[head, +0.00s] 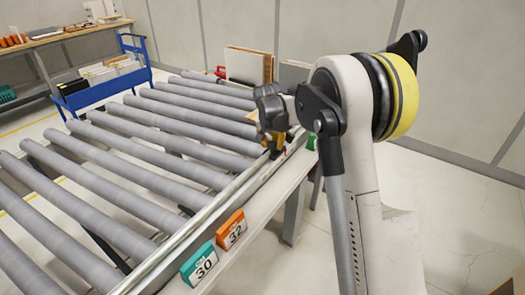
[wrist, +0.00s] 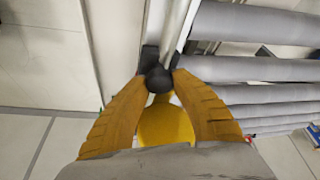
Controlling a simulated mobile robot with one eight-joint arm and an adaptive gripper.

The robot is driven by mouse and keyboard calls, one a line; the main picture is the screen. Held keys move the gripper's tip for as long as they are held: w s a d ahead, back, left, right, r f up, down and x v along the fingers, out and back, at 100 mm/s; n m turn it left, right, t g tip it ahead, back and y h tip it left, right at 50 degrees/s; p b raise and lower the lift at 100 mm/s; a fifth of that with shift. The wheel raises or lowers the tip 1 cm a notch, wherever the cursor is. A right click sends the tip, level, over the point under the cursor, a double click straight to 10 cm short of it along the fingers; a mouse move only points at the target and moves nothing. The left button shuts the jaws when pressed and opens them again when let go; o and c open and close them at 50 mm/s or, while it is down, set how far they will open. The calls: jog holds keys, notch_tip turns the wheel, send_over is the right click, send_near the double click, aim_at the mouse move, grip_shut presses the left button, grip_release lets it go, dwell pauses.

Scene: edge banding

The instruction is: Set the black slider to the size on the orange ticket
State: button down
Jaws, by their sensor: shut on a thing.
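The orange ticket (head: 231,229) hangs on the rail's front side at lower centre and reads 32. The black slider (head: 274,153) sits on the rail at the far end of the roller table, partly hidden by my gripper. In the wrist view its rounded black knob (wrist: 158,79) lies between my fingertips. My gripper (head: 273,143) points down over the slider, its orange-yellow fingers shut on the knob; the fingers also show in the wrist view (wrist: 157,85). The slider's exact reading on the rail cannot be made out.
A teal ticket (head: 199,265) reading 30 hangs left of the orange one. The pale rail (head: 215,207) runs along the grey rollers (head: 110,165). A small green item (head: 311,142) is beside my arm. A blue cart (head: 105,82) and boards (head: 248,66) stand behind.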

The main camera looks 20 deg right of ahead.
jog(key=shift+w+d+f, duration=0.1)
jog(key=shift+w+d, duration=0.6)
jog(key=shift+d, duration=0.3)
jog(key=c, duration=1.3)
grip_release()
jog(key=v, duration=1.2)
jog(key=shift+w, duration=0.1)
